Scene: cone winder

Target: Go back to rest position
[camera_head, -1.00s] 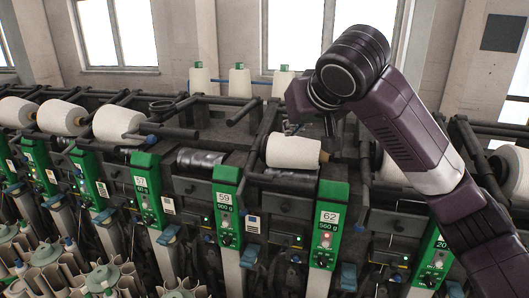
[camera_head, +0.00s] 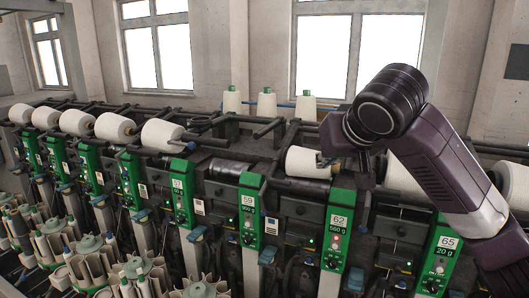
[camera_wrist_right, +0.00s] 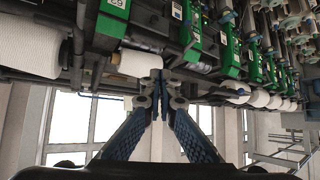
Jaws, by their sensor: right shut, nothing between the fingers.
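My right gripper (camera_wrist_right: 160,102) shows in the wrist view with its two blue-padded fingers shut at the tips and nothing between them. In the head view my right arm comes in from the right, and the gripper hangs by the winder, partly hidden behind its own wrist. A white yarn cone (camera_head: 307,162) lies at the station behind the green panel marked 62 (camera_head: 338,232), just left of the gripper. In the wrist view a white cone (camera_wrist_right: 140,64) shows beyond the fingertips; contact cannot be told. My left gripper is not in view.
The cone winder fills the lower picture, with green panels and several white cones (camera_head: 76,122) along it. Three upright cones (camera_head: 267,103) stand on its top. Bobbin magazines (camera_head: 88,268) stand at lower left. Open air lies above, before the windows (camera_head: 325,52).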

